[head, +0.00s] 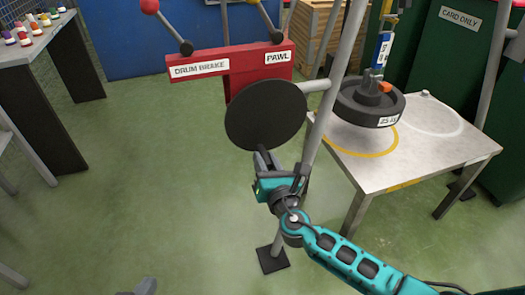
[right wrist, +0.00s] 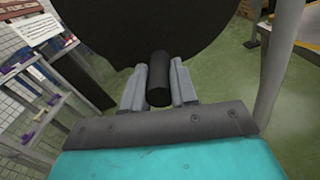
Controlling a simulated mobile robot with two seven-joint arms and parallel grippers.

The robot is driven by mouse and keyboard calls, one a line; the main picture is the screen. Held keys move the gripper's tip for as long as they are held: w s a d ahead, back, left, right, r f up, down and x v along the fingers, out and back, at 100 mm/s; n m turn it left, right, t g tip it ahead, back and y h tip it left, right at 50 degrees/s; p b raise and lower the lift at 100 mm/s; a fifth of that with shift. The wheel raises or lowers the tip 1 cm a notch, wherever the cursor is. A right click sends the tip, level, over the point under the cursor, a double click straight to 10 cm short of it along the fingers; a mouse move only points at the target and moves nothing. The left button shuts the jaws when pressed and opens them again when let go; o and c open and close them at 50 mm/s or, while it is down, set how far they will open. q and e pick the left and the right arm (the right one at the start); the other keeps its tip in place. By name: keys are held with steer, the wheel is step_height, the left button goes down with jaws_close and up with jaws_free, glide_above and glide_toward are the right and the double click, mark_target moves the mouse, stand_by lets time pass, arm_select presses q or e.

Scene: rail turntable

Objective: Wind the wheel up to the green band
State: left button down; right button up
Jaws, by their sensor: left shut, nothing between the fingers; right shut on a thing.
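A dark round wheel (head: 368,103) with a white label hangs from a blue and yellow hoist line (head: 383,48) over the grey table. A large black crank disc (head: 266,114) stands in front of the metal post, and it fills the top of the right wrist view (right wrist: 165,25). My right gripper (head: 264,160) is shut on the disc's short black handle (right wrist: 158,80) at the disc's lower edge. A grey tip of my left gripper (head: 146,287) shows at the bottom edge, away from everything. I cannot make out a green band.
A red panel (head: 245,68) labelled DRUM BRAKE and PAWL carries levers with red and yellow knobs. A metal post (head: 335,85) rises beside the disc. Open green floor (head: 150,170) lies at left.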

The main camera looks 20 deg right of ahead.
jaws_close()
